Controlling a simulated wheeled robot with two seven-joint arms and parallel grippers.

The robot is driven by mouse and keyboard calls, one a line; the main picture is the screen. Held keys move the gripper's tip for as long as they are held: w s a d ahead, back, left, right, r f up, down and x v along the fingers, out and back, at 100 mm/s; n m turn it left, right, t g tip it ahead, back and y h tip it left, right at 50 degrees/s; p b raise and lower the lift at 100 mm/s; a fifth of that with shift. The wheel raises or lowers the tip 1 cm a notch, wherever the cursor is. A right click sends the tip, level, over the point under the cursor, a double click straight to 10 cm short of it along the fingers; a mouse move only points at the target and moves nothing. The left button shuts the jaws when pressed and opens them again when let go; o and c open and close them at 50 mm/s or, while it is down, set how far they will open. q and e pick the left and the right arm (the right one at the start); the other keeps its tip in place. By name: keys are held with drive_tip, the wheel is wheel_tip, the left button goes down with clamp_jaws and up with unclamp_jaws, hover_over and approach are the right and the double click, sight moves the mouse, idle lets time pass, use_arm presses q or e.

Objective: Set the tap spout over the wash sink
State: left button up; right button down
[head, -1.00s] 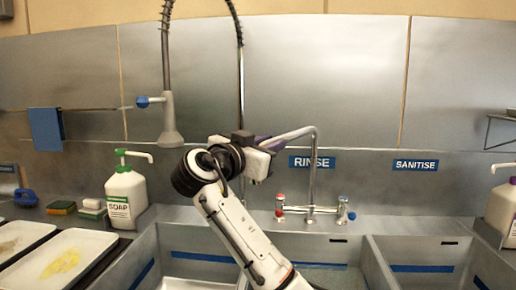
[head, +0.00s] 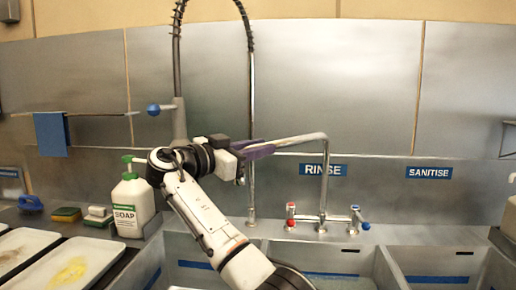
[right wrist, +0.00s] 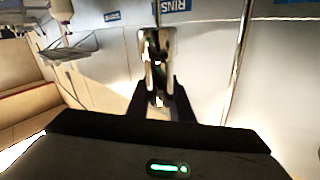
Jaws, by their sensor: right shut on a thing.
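The tap spout (head: 304,139) is a chrome pipe that rises from the mixer tap behind the rinse sink and bends to the left. My right gripper (head: 266,149) is shut on its free end, with purple fingers around it. In the right wrist view the spout's end (right wrist: 157,60) lies between the dark fingers (right wrist: 160,100). The wash sink (head: 182,264) is the left basin, partly hidden by my right arm. The held end is high above the area near the divider between the wash and rinse sinks; which side it is over I cannot tell. My left gripper is not in view.
A spray hose with its nozzle (head: 179,118) hangs behind my arm, and its upright pipe (head: 251,120) stands close to the gripper. A soap bottle (head: 131,205) stands left of the wash sink. The sanitise sink (head: 440,270) is at the right.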

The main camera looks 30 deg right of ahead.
drive_tip(key=shift+d+f, duration=0.1)
drive_tip(key=shift+f, duration=0.25)
drive_tip(key=c, duration=1.6)
unclamp_jaws()
drive_tip(key=shift+d+r, duration=0.1)
drive_tip(key=shift+r, duration=0.1)
drive_tip(key=shift+s+a+b, duration=0.3)
drive_tip(key=shift+a, duration=1.4)
drive_tip(key=shift+s+a+b, duration=0.25)
drive_tip(key=shift+a+b, duration=0.1)
drive_tip(key=shift+a, duration=1.4)
drive_tip(key=shift+s+a+b, duration=0.3)
drive_tip(key=shift+a, duration=1.4)
